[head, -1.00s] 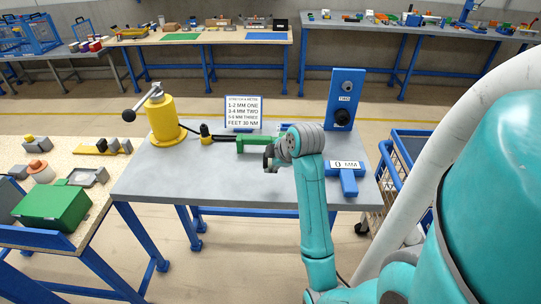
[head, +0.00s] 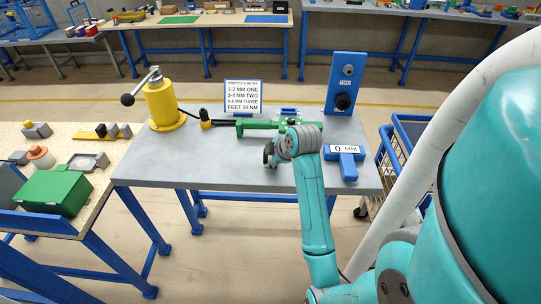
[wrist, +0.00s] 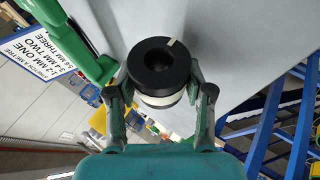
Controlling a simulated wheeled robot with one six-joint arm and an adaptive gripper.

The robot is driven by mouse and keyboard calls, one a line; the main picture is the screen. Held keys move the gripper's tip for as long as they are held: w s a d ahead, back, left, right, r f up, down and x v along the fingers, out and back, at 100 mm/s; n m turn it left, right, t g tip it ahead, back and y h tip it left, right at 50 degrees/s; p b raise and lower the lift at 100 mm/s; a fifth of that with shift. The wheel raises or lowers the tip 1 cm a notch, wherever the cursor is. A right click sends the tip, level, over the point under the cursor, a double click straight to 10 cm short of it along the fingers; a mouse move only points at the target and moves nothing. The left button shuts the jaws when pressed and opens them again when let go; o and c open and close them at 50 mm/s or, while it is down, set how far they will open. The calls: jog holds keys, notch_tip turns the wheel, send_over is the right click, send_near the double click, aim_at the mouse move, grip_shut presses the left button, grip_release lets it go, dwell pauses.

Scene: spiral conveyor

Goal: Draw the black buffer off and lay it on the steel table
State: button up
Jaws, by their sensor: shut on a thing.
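The black buffer (wrist: 158,68) is a thick black ring with a dark centre hole, a pale mark on its rim and a pale band below. My gripper (wrist: 160,84) is shut on it, one finger on each side. In the head view my gripper (head: 270,154) is above the front part of the steel table (head: 210,172), and the buffer is too small and dark there to make out clearly. The green tool (head: 262,127) lies behind my gripper, apart from it. It also shows at the upper left of the wrist view (wrist: 68,38).
A yellow pump (head: 162,104) stands at the table's left, with a sign (head: 243,97) at the back. A blue stand (head: 345,84) and a blue gauge block (head: 345,160) are at the right. The table's front left is clear.

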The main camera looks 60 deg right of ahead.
jog(key=shift+f, duration=0.2)
dwell(0.3)
jog(key=o, duration=1.4)
jog(key=shift+c, duration=0.2)
jog(key=v, duration=1.2)
jog(key=shift+d, duration=0.1)
